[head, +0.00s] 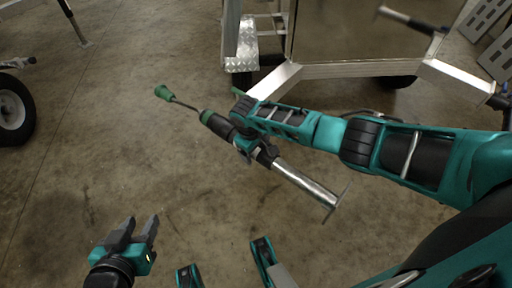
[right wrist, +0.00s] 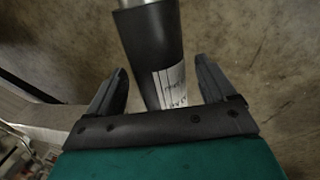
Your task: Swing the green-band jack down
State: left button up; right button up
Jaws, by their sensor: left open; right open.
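The green-band jack (head: 300,183) lies diagonally in the head view. Its green band (head: 206,116) and crank with green grip (head: 163,92) are at the upper left, its silver tube and flat foot at the lower right. My right gripper (head: 246,143) is at the jack's dark middle part, largely hidden by my arm. In the right wrist view the open fingers (right wrist: 161,66) stand on either side of the black tube (right wrist: 150,45) with a white label, with gaps visible. My left gripper (head: 146,229) is open and empty, low at the left, away from the jack.
A trailer's aluminium frame (head: 340,70) with a tread-plate fender (head: 257,42) is behind the jack. Another jack (head: 408,19) with a blue end is at the upper right. A wheel (head: 12,110) stands at the left edge. The concrete floor at left and centre is clear.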

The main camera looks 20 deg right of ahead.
jog(key=c, duration=1.5)
jog(key=shift+s+f+t+y+p, duration=0.15)
jog(key=shift+f+t+y, duration=0.1)
jog(key=shift+f+t, duration=0.25)
jog(key=shift+s+f+t+y+p, duration=0.15)
jog(key=shift+f+t+y, duration=0.15)
jog(key=shift+f, duration=0.35)
pick_arm(q)
jog(key=b, duration=0.1)
jog(key=f+b, duration=0.1)
jog(key=shift+w+d+b, duration=0.2)
jog(key=shift+b, duration=0.2)
pick_arm(e)
jog(key=f+t, duration=0.1)
jog(key=f, duration=0.1)
jog(key=w+f+t+y, duration=0.1)
jog(key=t, duration=0.1)
jog(key=f+t+y, duration=0.1)
jog(key=f, duration=0.1)
jog(key=shift+w+a+f+m+t, duration=0.3)
jog(key=shift+w+a+f+m, duration=0.05)
jog(key=shift+m, duration=0.05)
